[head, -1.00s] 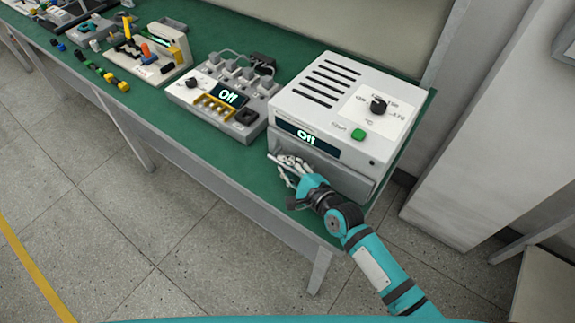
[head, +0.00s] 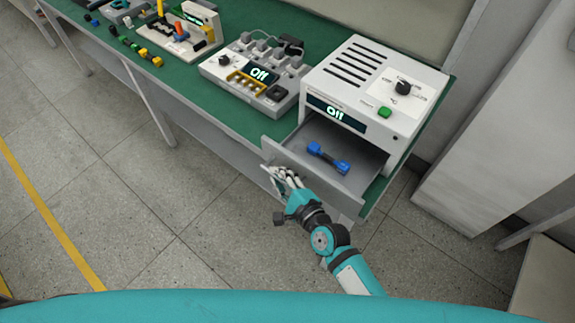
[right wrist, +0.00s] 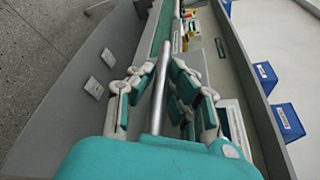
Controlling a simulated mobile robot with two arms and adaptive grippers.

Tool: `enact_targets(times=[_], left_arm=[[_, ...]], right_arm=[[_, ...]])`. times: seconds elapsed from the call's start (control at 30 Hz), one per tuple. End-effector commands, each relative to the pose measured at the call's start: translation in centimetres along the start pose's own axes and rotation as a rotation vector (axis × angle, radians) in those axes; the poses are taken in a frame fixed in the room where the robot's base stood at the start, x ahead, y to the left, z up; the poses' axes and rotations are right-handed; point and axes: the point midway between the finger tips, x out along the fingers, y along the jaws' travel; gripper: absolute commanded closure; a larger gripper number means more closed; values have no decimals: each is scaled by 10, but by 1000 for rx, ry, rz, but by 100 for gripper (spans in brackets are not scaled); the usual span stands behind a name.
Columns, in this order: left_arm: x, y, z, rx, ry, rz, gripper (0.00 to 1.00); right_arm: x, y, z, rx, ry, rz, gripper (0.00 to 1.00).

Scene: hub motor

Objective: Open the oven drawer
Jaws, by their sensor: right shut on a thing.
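The oven (head: 345,120) is a white box on the green table with a display reading "Off", a dial and a green button. Its grey drawer (head: 312,178) is pulled out at the front. My right gripper (head: 278,172) is at the drawer front. In the right wrist view its fingers (right wrist: 160,75) are closed around a silver bar, the drawer handle (right wrist: 158,95). My left gripper is not in view.
A grey charging-type station (head: 250,78) also reading "Off" stands left of the oven. Farther left are a white rack with coloured tools (head: 182,35) and small parts on the green table (head: 215,115). A white cabinet (head: 490,140) stands to the right. The floor in front is clear.

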Motion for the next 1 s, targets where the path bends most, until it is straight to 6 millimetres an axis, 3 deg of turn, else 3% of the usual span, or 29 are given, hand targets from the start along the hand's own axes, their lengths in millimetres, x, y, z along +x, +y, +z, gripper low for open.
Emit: enact_targets(times=[0.07, 0.17, 0.5, 0.53, 0.6, 0.87, 1.0], left_arm=[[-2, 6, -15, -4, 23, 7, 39], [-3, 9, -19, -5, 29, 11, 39], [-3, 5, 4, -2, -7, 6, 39], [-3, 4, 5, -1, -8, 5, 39], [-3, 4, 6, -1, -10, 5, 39], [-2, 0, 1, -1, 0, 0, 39], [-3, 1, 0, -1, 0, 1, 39]], right_arm=[[-2, 4, 4, 2, 1, 4, 100], [-3, 7, 6, 0, 1, 4, 100], [-3, 7, 6, -1, 1, 4, 100], [-3, 7, 6, -1, 1, 4, 84], [-3, 7, 6, -1, 1, 3, 77], [-4, 6, 6, 0, 1, 2, 77], [-17, 7, 6, 0, 2, 3, 77]])
